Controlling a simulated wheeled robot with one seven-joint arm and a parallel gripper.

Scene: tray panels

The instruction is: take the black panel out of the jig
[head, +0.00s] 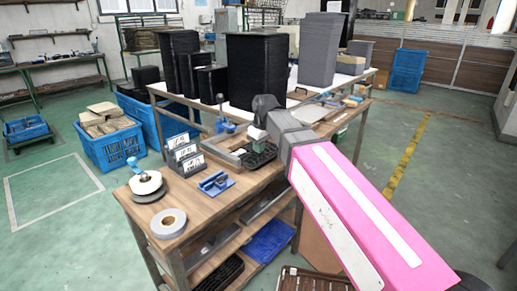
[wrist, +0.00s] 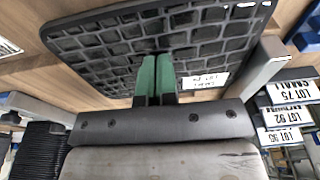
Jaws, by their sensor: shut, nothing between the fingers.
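The black panel (head: 262,158), with a grid of ribbed pockets, lies on the wooden table by the grey bars of the jig (head: 223,157). In the wrist view the black panel (wrist: 100,45) fills the upper middle, and a grey jig bar (wrist: 264,68) stands at its right. My gripper (head: 258,146) is over the panel, with its arm coming from the right. Its green fingers (wrist: 155,62) are together and empty, in front of the panel's near edge in the wrist view. I cannot tell whether they touch it. My gripper hides part of the panel.
Lot cards (head: 184,158) stand left of the jig. A blue clamp-like tool (head: 215,184), a tape roll (head: 168,223) and a white spool (head: 146,184) are on the near table. Tall black stacks (head: 257,70) stand behind. A small label (wrist: 205,80) lies by the fingers.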

